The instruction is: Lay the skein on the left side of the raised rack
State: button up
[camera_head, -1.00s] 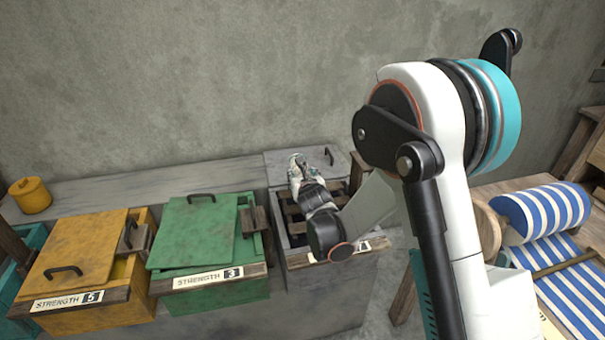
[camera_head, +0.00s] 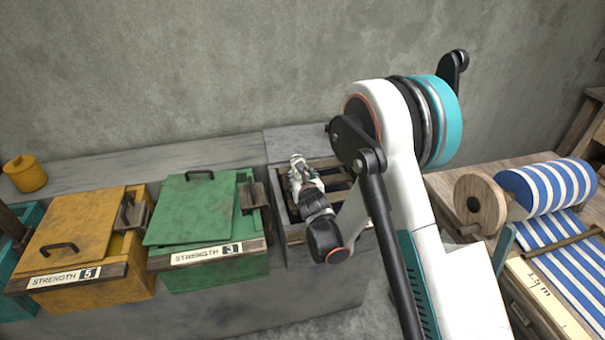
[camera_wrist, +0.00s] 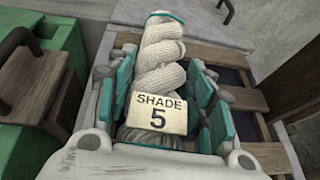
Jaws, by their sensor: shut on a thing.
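The skein (camera_wrist: 165,60) is white, thick and twisted, with a tag reading "SHADE 5", in the wrist view. My gripper (camera_wrist: 160,95) is shut on it, with teal finger pads on both sides. In the head view my gripper (camera_head: 300,175) points away over the left part of the wooden slatted rack (camera_head: 335,168), which lies across the open grey bin. Slats (camera_wrist: 240,98) show right of and beyond the skein in the wrist view. The skein's underside is hidden, so I cannot tell whether it touches the slats.
A green bin (camera_head: 195,220) labelled "STRENGTH 3" stands just left, its wooden block (camera_wrist: 30,80) close to my gripper. A yellow bin (camera_head: 75,235) is farther left. A grey lid (camera_head: 290,145) lies behind the rack. The loom with striped cloth (camera_head: 550,185) is right.

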jog(key=shift+f, duration=0.3)
jog(key=o, duration=1.2)
jog(key=shift+s, duration=0.15)
